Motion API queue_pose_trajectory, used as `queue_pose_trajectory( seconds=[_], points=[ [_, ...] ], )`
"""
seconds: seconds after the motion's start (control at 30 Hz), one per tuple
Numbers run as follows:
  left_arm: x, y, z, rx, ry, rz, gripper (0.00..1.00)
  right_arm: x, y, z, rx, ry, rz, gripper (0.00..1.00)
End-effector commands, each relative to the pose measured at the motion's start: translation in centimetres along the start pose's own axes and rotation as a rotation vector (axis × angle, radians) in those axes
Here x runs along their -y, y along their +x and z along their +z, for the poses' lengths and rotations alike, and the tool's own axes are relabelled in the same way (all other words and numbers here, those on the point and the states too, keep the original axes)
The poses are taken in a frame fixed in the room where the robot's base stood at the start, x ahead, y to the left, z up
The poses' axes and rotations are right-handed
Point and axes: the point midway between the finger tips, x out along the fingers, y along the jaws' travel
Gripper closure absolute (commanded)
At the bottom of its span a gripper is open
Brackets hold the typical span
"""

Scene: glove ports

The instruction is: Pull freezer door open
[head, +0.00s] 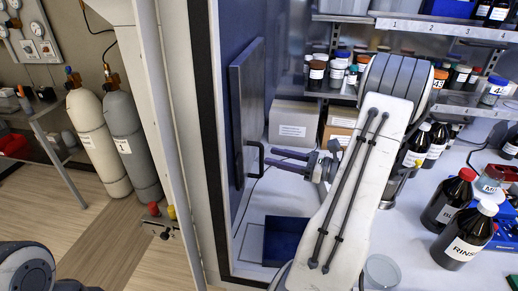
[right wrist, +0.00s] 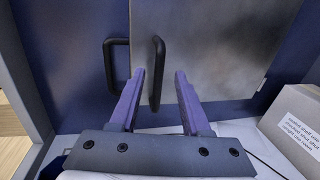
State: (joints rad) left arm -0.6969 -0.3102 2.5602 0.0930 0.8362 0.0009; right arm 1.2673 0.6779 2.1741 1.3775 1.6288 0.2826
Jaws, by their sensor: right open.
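The freezer door (head: 244,115) is a flat grey panel on the blue left wall of the enclosure and looks shut. It also fills the upper right of the right wrist view (right wrist: 205,45). Its black bracket handle (head: 261,162) stands out near the door's lower part. My right gripper (head: 271,159) is open, its purple fingers pointing left at the handle. In the right wrist view, a vertical black handle bar (right wrist: 157,85) shows between the fingertips, with a second black loop to its left. I cannot tell whether the fingers touch it. My left gripper is out of view.
Cardboard boxes (head: 293,124) stand behind my right gripper. A dark blue tray (head: 280,240) lies on the white floor below. Bottles, including one marked RINSE (head: 463,238), stand at the right, and shelves of jars are at the back. Gas cylinders (head: 98,140) stand outside at left.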

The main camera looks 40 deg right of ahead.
Motion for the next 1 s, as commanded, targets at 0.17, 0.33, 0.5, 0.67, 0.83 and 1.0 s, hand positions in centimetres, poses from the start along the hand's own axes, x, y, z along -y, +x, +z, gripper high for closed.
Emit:
queue_pose_trajectory(
  seconds=[0.17,0.33,0.5,0.67,0.83,1.0],
  points=[
    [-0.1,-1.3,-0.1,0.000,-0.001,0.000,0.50,-0.1,3.1,0.2,0.000,0.002,0.005,0.53],
    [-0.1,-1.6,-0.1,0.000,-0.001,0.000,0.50,-0.1,4.7,0.1,0.000,0.001,0.004,0.53],
    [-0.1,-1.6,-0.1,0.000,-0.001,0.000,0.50,-0.2,5.1,0.0,-0.001,0.000,0.005,0.53],
    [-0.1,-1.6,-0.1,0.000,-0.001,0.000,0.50,-0.2,5.2,-0.1,-0.001,0.000,0.005,0.53],
    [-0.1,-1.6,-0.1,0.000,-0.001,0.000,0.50,-0.2,5.1,0.0,-0.001,-0.001,0.005,1.00],
    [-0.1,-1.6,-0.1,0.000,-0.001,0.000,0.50,-0.1,5.1,0.0,-0.001,-0.001,0.005,1.00]
  ],
)
